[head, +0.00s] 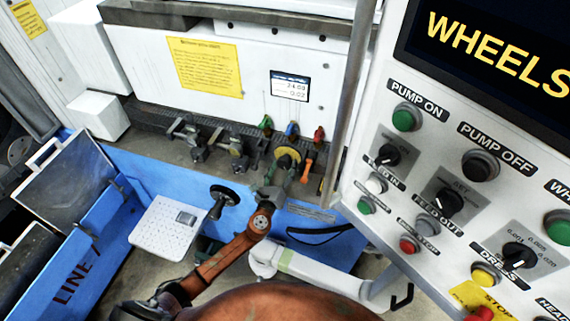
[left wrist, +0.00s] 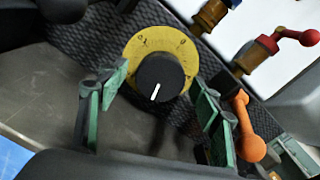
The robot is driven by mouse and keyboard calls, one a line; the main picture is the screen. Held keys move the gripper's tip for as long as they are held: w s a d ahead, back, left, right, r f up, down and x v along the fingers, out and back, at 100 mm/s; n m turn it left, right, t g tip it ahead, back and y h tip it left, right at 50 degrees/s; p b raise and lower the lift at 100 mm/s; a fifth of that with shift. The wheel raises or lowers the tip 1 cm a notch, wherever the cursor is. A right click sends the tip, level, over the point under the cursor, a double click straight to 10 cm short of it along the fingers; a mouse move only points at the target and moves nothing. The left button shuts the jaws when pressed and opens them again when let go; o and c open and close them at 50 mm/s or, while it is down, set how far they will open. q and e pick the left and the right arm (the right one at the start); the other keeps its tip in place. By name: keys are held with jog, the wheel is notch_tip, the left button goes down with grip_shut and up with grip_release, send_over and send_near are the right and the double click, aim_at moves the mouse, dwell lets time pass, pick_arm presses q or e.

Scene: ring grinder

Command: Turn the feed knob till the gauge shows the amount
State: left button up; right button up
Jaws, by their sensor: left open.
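The feed knob, a black round knob (left wrist: 159,79) with a white mark, sits on a yellow dial disc (left wrist: 141,46) in the left wrist view. Its white mark points down. In the head view the yellow disc (head: 288,155) shows on the machine's ledge. My left gripper (left wrist: 160,98) is open, with one green finger on each side of the knob. I see no clear contact. In the head view my left gripper (head: 277,178) is at the disc, largely covering the knob. The gauge, a small display (head: 289,86), shows two lines of small digits, the upper apparently 24.00.
Red, blue and green-handled valves (head: 292,130) stand behind the knob. An orange lever (left wrist: 251,132) is close to the right finger. A black handwheel (head: 223,197) lies left of my arm. The button panel (head: 415,180) fills the right side.

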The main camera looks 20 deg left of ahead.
pick_arm(q)
jog(key=s, duration=1)
jog(key=shift+a, duration=0.2)
